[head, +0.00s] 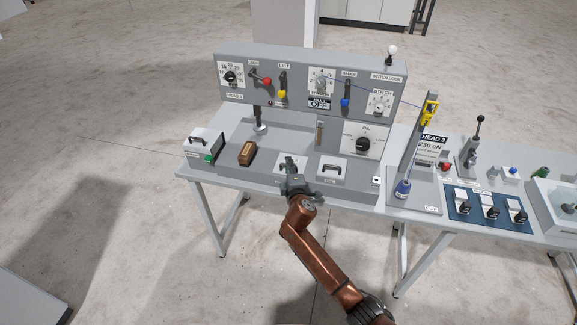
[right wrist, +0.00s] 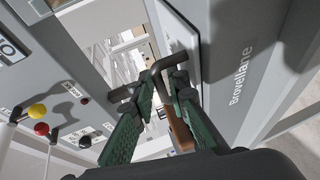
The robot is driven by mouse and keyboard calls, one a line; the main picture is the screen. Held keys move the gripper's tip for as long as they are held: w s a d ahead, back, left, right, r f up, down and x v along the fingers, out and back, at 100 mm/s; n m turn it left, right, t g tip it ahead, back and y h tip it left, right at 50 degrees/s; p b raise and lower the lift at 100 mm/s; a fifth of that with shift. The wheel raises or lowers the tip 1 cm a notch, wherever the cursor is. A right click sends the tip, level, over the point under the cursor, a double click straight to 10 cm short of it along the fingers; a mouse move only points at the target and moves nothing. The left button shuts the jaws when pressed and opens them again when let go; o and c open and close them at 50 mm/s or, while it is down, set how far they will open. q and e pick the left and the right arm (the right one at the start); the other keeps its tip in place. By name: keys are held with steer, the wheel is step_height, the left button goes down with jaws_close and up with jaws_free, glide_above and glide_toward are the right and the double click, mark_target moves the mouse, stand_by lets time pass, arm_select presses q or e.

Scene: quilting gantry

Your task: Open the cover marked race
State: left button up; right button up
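Two light covers with dark handles lie at the front of the grey console. My right gripper (head: 294,184) is over the left one (head: 284,160) and hides much of it; the other cover (head: 331,170) lies just to its right and looks shut. Their labels are too small to read, so I cannot tell which is marked race. In the right wrist view the green-padded fingers (right wrist: 160,86) stand on either side of part of a dark bar handle (right wrist: 155,68). I cannot tell whether they grip it. My left gripper is out of view.
A wooden block (head: 247,153) and a white box with a handle (head: 203,143) are left of my gripper. Behind rises a panel with knobs and levers (head: 267,81).

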jaws_close()
stand_by(0.3)
steer(key=shift+r+p, duration=0.35)
steer(key=shift+p, duration=0.45)
steer(key=r+g+p, duration=0.1)
steer(key=p, duration=0.3)
steer(key=w+r+m+g+p, duration=0.1)
steer(key=p, duration=0.4)
steer(key=shift+w+d+r+g+p, duration=0.2)
steer(key=shift+r+g+p, duration=0.1)
steer(key=shift+g, duration=0.1)
steer(key=shift+p, duration=0.35)
steer(key=shift+w+d+r+p, duration=0.1)
steer(key=shift+w+r+p, duration=0.2)
steer(key=shift+w+d+r+p, duration=0.25)
steer(key=shift+w+r+p, duration=0.1)
steer(key=shift+w+r, duration=0.35)
steer(key=shift+w+f, duration=0.1)
steer(key=shift+w, duration=0.05)
